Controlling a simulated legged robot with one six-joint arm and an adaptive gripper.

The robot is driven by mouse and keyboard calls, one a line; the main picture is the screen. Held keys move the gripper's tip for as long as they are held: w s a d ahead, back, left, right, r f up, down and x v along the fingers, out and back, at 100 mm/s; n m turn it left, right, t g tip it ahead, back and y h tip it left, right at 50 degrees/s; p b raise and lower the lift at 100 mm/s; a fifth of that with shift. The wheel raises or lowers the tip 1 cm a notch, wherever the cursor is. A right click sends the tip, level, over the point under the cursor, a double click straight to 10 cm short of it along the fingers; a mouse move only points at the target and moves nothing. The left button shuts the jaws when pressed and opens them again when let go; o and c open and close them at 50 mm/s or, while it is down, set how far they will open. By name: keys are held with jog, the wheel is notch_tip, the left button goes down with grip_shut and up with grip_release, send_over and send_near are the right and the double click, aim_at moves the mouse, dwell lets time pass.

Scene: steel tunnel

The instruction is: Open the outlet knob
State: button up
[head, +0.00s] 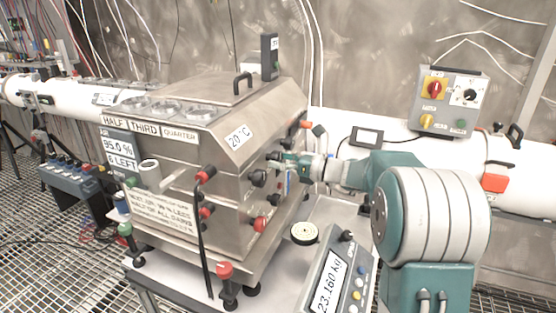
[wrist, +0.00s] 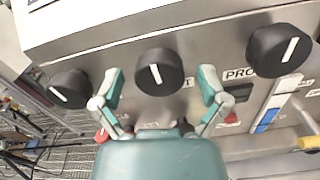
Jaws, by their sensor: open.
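Three black round knobs with white pointer lines sit in a row on the steel machine's side panel in the wrist view: a left knob (wrist: 69,88), a middle knob (wrist: 158,72) and a right knob (wrist: 279,50). The label that would name the outlet knob cannot be read; only "PRO" shows beside the right one. My gripper (wrist: 161,85) is open, with one teal finger on each side of the middle knob and visible gaps to it. In the head view my gripper (head: 285,160) is at the machine's right side, partly covering the knobs.
The steel machine (head: 190,200) stands on a white table beside a scale with a display (head: 330,280). Red-knobbed levers (head: 207,174) stick out at its front. A red switch (wrist: 232,117) and a blue-and-white strip (wrist: 272,110) lie right of the middle knob.

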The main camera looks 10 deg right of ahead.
jog(key=c, duration=1.1)
jog(key=shift+c, duration=0.2)
